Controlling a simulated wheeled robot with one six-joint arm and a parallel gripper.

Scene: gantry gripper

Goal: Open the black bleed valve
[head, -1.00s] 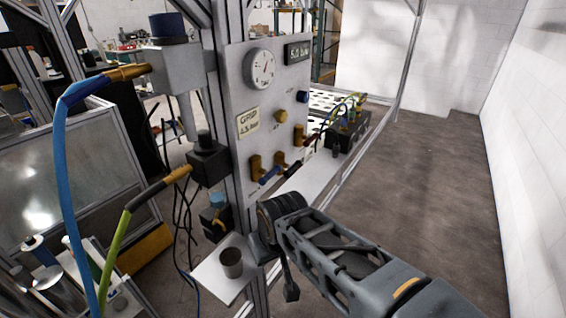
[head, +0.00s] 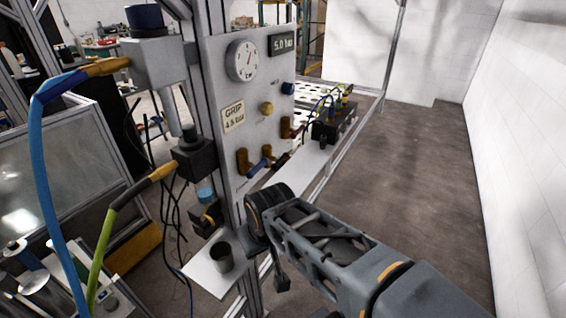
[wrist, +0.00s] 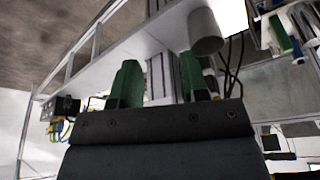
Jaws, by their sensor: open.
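A black valve block (head: 207,217) with a brass-coloured part sits under the clear bluish bowl (head: 205,191) of the filter unit, left of the panel post. I take it for the bleed valve; its handle is too small to make out. My gripper's wrist end (head: 268,215) is right of the post and the valve, apart from it, and its fingers are hidden in the head view. In the wrist view my gripper (wrist: 158,82) shows two green fingers standing apart with nothing held between them. I cannot make out the valve in the wrist view.
The white panel (head: 250,90) carries a gauge, display, knobs and hoses. Blue and green hoses hang at left. Floor at right is clear.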

